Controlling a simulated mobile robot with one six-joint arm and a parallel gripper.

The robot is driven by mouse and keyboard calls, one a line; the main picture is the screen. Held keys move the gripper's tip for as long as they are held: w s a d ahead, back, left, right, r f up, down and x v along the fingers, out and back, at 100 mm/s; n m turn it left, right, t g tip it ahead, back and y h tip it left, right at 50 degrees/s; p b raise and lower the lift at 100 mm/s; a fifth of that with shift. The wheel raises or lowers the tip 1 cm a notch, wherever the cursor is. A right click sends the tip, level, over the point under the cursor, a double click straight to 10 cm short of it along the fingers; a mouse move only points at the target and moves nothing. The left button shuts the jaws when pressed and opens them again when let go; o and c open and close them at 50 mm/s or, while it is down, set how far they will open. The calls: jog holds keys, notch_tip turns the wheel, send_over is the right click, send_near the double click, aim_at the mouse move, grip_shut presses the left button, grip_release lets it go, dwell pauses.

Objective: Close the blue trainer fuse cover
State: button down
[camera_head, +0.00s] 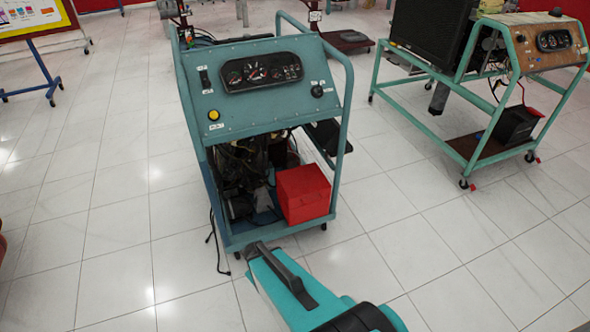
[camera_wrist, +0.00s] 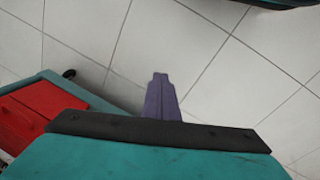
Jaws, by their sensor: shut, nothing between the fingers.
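The blue-green trainer (camera_head: 262,112) stands upright in the middle of the head view. Its sloping panel carries a gauge cluster (camera_head: 260,72), a yellow button and a small dark strip at the left. A dark flat piece (camera_head: 328,136) juts out at its right side below the panel. I cannot tell which part is the fuse cover or whether it is open. My gripper's purple fingers (camera_wrist: 162,98) are shut and empty over bare floor in the wrist view. They are apart from the trainer. In the head view my arm hides the gripper.
A red box (camera_head: 302,193) sits on the trainer's low base and also shows in the wrist view (camera_wrist: 27,117). A second trainer (camera_head: 480,95) stands at the right. A cable lies on the floor left of the base.

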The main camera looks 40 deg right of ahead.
jog(key=s+a+g+y, duration=0.2)
jog(key=s+a+g, duration=0.3)
jog(key=s+a, duration=0.8)
jog(key=s, duration=0.3)
jog(key=shift+a+f+g, duration=0.2)
jog(key=shift+g, duration=0.1)
jog(key=shift+s+a, duration=0.1)
